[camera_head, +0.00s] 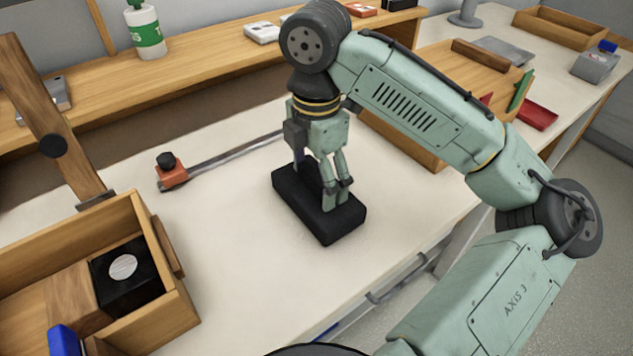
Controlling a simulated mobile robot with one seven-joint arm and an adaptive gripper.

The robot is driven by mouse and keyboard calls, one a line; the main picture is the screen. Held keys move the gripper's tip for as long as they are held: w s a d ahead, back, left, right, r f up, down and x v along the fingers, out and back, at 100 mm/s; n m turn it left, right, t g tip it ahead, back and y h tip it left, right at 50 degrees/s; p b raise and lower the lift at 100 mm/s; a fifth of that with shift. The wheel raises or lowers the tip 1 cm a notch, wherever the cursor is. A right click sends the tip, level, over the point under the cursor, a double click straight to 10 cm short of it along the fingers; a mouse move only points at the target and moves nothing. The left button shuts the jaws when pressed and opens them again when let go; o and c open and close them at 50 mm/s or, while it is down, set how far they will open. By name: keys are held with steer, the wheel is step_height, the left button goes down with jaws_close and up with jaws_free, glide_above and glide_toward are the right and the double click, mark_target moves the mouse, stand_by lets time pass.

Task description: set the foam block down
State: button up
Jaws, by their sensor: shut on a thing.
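The foam block (318,204) looks like a black rectangular block, near the right front part of the white worktop (225,240). My gripper (326,195) points down at it from above, with its fingers at the top of the block and shut on it. The fingers hide part of the block's upper face. The block looks level and low over the worktop. I cannot tell whether its underside touches the surface.
A wooden box (165,270) with a black block (125,275) inside stands at the left front. An orange-ended clamp bar (225,157) lies behind the foam block. A wooden shelf with a bottle (146,30) runs along the back. Worktop between box and block is clear.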

mark_target(317, 176)
steer(key=shift+r, duration=0.6)
step_height(317, 176, up, 2)
steer(key=shift+r, duration=0.2)
steer(key=s+r+b, duration=0.1)
steer(key=s+b, duration=0.1)
steer(key=s, duration=1.4)
steer(key=shift+s+a+r, duration=0.1)
steer(key=shift+a+r, duration=0.05)
steer(key=shift+a, duration=0.15)
